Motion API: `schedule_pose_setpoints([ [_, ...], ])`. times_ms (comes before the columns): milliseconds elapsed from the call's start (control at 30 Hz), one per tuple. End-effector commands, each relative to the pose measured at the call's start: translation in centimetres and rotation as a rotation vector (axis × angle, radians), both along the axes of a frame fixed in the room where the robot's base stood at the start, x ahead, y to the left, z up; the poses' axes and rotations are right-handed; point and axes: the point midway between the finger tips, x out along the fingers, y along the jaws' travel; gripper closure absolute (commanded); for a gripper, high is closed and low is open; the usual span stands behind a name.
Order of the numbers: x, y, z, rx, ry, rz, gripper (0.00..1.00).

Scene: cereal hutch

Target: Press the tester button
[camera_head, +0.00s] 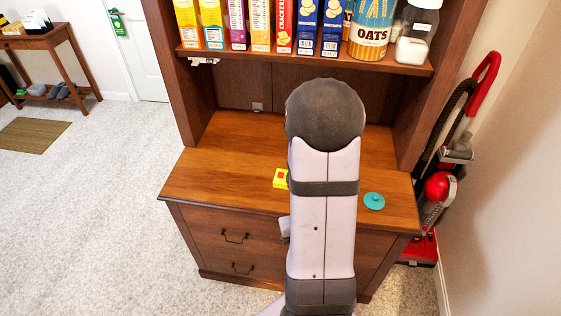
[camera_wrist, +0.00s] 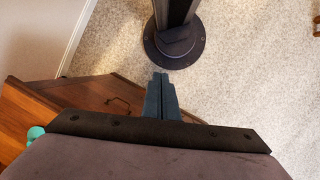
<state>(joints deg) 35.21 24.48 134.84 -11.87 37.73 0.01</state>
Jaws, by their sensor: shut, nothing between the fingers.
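The tester is a small yellow block (camera_head: 281,179) with a red button (camera_head: 281,174) on top. It sits on the wooden counter of the hutch in the head view, just left of my arm, which may cover part of it. It does not show in the wrist view. My gripper (camera_wrist: 160,77) is shut and empty in the wrist view, its fingers over the carpet beside the hutch. In the head view my arm hides the fingers, so their distance to the button cannot be told.
Cereal boxes (camera_head: 236,24), an oats canister (camera_head: 371,32) and a jar (camera_head: 416,32) stand on the shelf above. A red vacuum cleaner (camera_head: 438,187) stands at the right. The counter's left part is clear.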

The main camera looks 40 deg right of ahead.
Motion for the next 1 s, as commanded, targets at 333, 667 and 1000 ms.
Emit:
schedule_pose_setpoints([
  [333,6.8,-13.3,-0.3,-0.195,-0.202,0.3,1.0],
  [667,18.3,-18.4,1.1,-0.35,-0.489,0.678,1.0],
  [1000,28.3,-16.7,6.2,-0.415,-0.81,1.064,1.0],
])
